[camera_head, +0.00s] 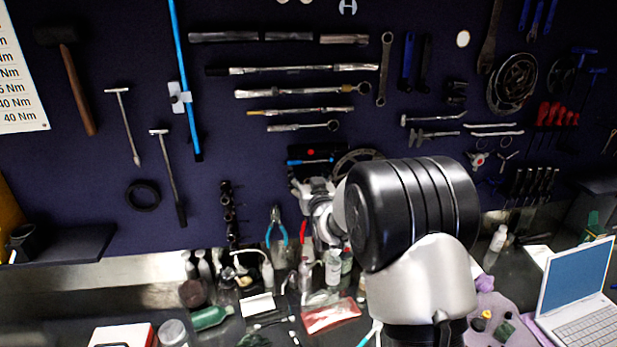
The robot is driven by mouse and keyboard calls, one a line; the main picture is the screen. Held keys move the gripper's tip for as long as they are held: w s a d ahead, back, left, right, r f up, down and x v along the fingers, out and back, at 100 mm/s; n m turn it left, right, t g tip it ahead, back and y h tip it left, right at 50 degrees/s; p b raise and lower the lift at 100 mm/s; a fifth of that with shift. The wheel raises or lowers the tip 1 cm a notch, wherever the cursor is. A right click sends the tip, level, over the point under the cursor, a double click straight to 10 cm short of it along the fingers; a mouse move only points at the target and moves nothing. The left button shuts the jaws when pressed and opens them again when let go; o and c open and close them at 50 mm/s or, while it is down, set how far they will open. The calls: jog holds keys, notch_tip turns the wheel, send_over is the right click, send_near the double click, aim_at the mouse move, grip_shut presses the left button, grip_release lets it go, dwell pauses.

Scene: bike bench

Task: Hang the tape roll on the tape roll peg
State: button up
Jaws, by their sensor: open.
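I cannot pick out the tape roll with certainty. A black ring (143,195) lies against the dark wall panel at the left; it may be a tape roll, and I see no peg through it. A small pale round thing (463,38) is high on the panel; whether it is a roll or a peg's end is too small to tell. The tape roll peg is not clearly seen. My gripper (312,192) shows in part beyond my arm, low in front of the panel above the bench. It is open; its fingertips are hard to make out and I see nothing held.
Wrenches, hammers and other tools cover the wall panel (80,170). Bottles, a red packet (330,315) and small tools crowd the bench below. A laptop (580,290) stands at the right. A dark shelf (60,243) juts out at the left. My arm hides the bench's middle.

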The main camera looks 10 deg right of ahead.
jog(key=s+f+g+b, duration=0.2)
jog(key=s+f+g, duration=0.1)
jog(key=s, duration=1.4)
jog(key=s+f+g+b, duration=0.3)
jog(key=s+g, duration=0.2)
jog(key=s, duration=1.2)
jog(key=s+f+g+b, duration=0.3)
jog(key=s+g, duration=0.1)
jog(key=s, duration=1.3)
jog(key=shift+s+g, duration=0.2)
jog(key=shift+g, duration=0.2)
jog(key=shift+c, duration=0.4)
